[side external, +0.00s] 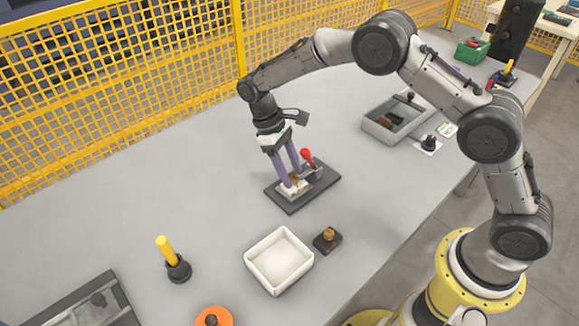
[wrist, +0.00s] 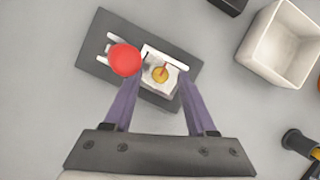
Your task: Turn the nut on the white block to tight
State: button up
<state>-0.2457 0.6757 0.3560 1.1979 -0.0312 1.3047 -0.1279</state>
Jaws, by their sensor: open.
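The white block (side external: 291,190) is on a dark base plate (side external: 292,207); the block also shows in the wrist view (wrist: 178,65). On it is a round brass-coloured nut (wrist: 160,74) with a thin reddish mark pointing up in the wrist view. My gripper (side external: 290,178) points down over the block, its purple fingers open. In the wrist view, the fingers (wrist: 159,80) are on either side of the nut with space between. The side view does not show clearly whether the fingertips touch the block. A red-knobbed clamp handle (wrist: 125,60) stands beside the block, close to the left finger.
A white bin (side external: 279,262) and a small dark block with a brass piece (side external: 328,239) are in front of the plate. A yellow-handled tool (side external: 168,252) stands in a black holder. A grey tray (side external: 373,128) lies behind right. The table left of the plate is clear.

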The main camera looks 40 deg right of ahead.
jog(key=v, duration=1.3)
jog(key=shift+r, duration=0.4)
jog(key=shift+a, duration=0.1)
